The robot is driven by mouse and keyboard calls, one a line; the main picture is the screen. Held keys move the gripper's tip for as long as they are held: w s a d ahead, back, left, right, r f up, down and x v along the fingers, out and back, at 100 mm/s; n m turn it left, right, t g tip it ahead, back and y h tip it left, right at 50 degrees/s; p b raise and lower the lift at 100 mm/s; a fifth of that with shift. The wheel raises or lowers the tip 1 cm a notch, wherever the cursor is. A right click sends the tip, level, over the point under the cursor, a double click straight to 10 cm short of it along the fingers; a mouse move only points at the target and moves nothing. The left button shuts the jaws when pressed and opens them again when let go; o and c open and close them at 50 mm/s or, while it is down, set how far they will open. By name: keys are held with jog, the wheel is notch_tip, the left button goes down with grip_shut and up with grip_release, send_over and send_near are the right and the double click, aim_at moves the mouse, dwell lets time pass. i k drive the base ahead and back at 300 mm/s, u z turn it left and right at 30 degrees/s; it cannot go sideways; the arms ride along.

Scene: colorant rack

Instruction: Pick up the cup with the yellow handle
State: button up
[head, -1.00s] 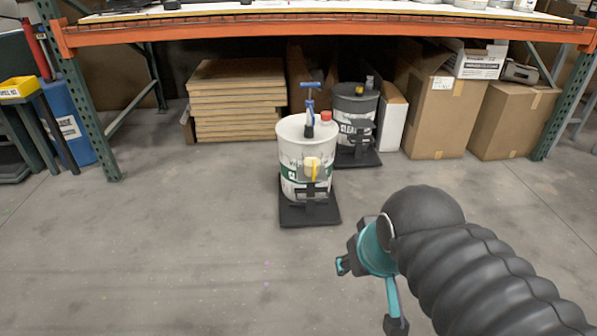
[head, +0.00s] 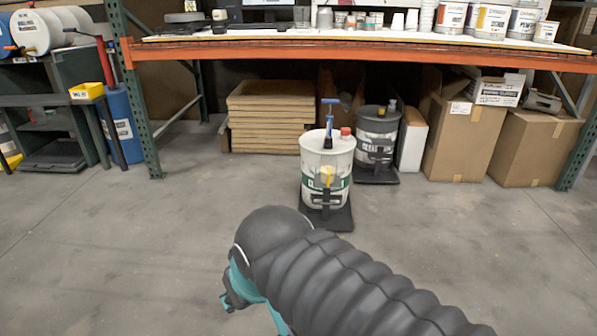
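A small pale cup with a yellow handle (head: 327,177) shows at the front of a white drum (head: 313,158) in the head view. It sits low on the drum's front, by a black bracket; how it is held there is too small to tell. My gripper (head: 228,299) is at the lower left of centre, nearer to me than the drum and well apart from the cup. Its teal and black parts are partly hidden behind my dark ribbed arm, so its opening does not show.
The drum stands on a black base (head: 340,219), with a blue-handled pump (head: 329,118) and red cap on top. A dark drum (head: 378,131) and cardboard boxes (head: 465,139) stand behind, under an orange-edged bench (head: 350,52). The floor at left is clear.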

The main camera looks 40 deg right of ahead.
aim_at(327, 165)
jog(key=u, duration=0.4)
jog(key=i, duration=1.75)
jog(key=z, duration=0.3)
jog(key=i, duration=0.95)
jog(key=z, duration=1.6)
jog(key=i, duration=0.65)
jog(key=z, duration=0.6)
